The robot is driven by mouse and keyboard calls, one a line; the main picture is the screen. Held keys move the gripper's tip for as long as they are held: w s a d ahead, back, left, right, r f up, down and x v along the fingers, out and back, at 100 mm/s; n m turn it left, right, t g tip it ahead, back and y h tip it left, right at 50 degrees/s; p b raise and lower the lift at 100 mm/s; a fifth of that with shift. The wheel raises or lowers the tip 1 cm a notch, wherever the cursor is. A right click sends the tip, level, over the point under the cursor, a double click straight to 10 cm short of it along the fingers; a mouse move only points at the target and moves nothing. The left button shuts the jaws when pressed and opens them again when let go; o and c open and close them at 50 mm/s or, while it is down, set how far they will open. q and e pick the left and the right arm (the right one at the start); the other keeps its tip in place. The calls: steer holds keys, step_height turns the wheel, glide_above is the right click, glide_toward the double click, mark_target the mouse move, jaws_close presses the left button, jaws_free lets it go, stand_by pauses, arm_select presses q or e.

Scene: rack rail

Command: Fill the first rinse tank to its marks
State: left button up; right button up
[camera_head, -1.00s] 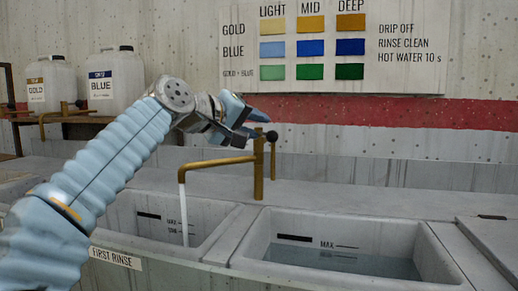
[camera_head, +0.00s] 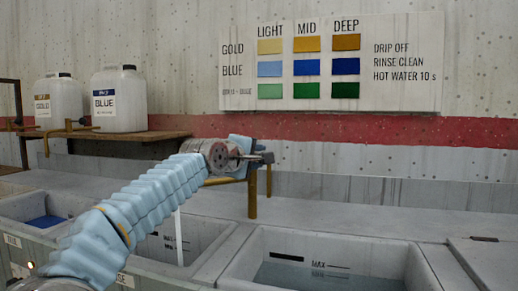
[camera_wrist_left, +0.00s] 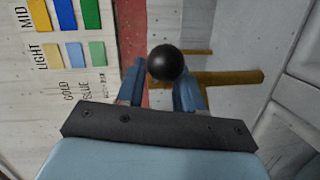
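The first rinse tank (camera_head: 212,262) is the pale basin left of centre, partly hidden by my left arm; its water level cannot be made out. Its marks (camera_head: 172,239) show faintly on the back wall. A thin pale stream (camera_head: 179,238) falls into it from the brass tap (camera_head: 252,192), which also shows in the wrist view (camera_wrist_left: 225,78). My left gripper (camera_head: 258,158) is at the top of the tap. In the wrist view, the black lever knob (camera_wrist_left: 167,62) sits at the fingertips, overlapping the right-hand finger; the fingers (camera_wrist_left: 160,88) are apart. My right gripper is out of view.
A second basin (camera_head: 240,270) with water and a MAX mark stands to the right. A blue-filled tank (camera_head: 45,222) is at far left. Gold (camera_head: 60,102) and blue (camera_head: 118,100) jugs stand on a shelf behind. A colour chart (camera_head: 330,62) hangs on the wall.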

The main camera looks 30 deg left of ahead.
arm_select(q)
steer(key=shift+w+f, duration=0.15)
steer(key=shift+w, duration=0.7)
jaws_close()
steer(key=shift+f, duration=0.1)
